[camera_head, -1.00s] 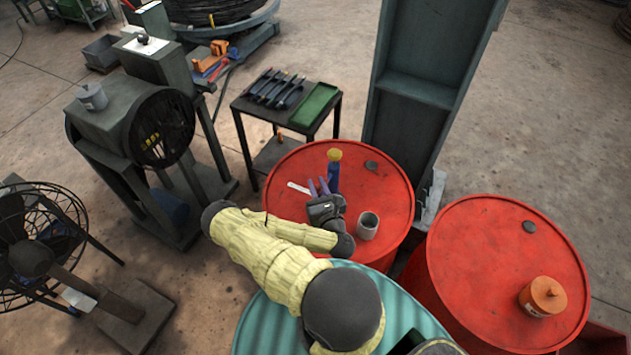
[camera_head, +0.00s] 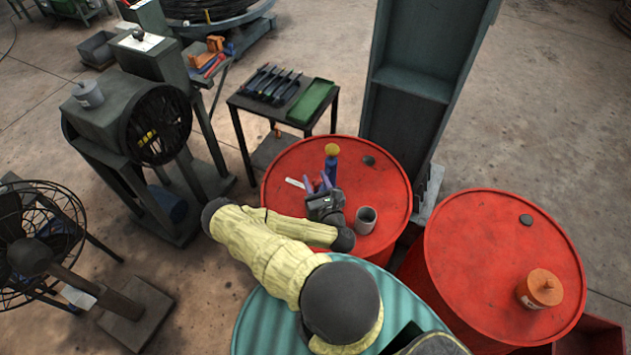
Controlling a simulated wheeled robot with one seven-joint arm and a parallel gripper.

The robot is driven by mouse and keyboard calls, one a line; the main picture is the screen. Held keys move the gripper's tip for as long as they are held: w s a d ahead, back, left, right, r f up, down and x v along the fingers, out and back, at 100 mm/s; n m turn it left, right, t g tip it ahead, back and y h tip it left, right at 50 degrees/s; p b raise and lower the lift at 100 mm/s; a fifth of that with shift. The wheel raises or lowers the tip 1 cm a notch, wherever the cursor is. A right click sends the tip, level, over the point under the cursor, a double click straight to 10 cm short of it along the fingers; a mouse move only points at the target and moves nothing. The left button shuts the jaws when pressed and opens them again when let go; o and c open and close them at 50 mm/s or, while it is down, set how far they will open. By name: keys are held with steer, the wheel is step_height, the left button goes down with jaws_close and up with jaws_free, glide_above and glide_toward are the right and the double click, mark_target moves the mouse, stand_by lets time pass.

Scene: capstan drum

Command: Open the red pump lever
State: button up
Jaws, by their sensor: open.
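I cannot make out a red pump lever for certain; red drum top shows around my fingers, and any small red part there would be hard to tell apart. My gripper (camera_head: 317,182) is open, with two purple fingers over the left red drum (camera_head: 290,160). The fingertips point toward the back, just left of a blue bottle with a yellow cap (camera_head: 331,163), which stands upright close by. I cannot tell whether they touch it. A thin white strip (camera_head: 294,183) lies left of the fingers. My arm and wrist hide the front left part of the drum top.
A grey cup (camera_head: 366,219) stands right of my wrist. A second red drum (camera_head: 480,250) at right carries an orange pot (camera_head: 540,288). A teal post (camera_head: 420,90) rises behind the drums. A small table (camera_head: 240,100) with dark tools and a green tray (camera_head: 312,101) stands behind.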

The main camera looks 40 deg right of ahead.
mark_target(316, 181)
step_height(316, 181, up, 10)
steer(key=shift+f+b, duration=0.1)
steer(key=shift+b, duration=1)
